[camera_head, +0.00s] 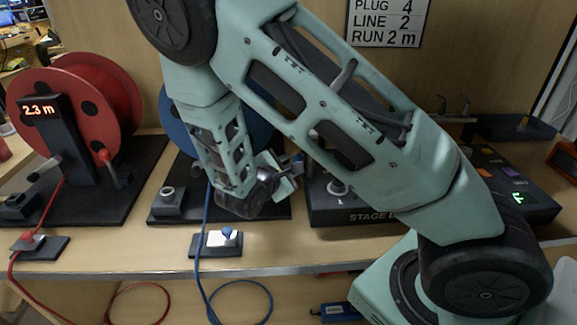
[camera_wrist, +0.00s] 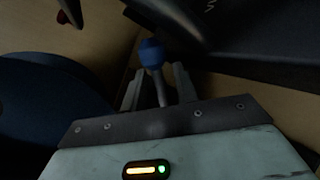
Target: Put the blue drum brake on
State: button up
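The blue drum (camera_head: 255,130) stands behind my arm, which hides most of it; its dark blue edge also shows at left in the wrist view (camera_wrist: 45,110). A grey lever with a blue knob (camera_wrist: 150,52), apparently the blue drum's brake lever, shows in the wrist view. My gripper (camera_wrist: 157,80) is open, with one finger on each side of the lever's stem and visible gaps beside it. The knob lies just beyond the fingertips. In the head view my gripper (camera_head: 288,168) is at the right of the blue drum, and the lever is hidden there.
A red drum (camera_head: 75,100) with a 2.3 m display and a red-knobbed lever (camera_head: 105,156) stands at left. The stage box (camera_head: 350,210) is close on the right. A blue cable (camera_head: 202,265) runs past a blue-knobbed clamp (camera_head: 227,233) over the bench edge.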

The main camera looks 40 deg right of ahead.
grip_shut()
jog(key=shift+w+a+r+n+h+p, duration=0.3)
jog(key=shift+a+r+n+h+p, duration=0.25)
jog(key=shift+n+h+p, duration=0.2)
jog(key=shift+w+a+r+n+h+p, duration=0.2)
jog(key=shift+w+a+n+h+p, duration=0.15)
jog(key=shift+n+h, duration=0.3)
jog(key=shift+s, duration=0.1)
grip_release()
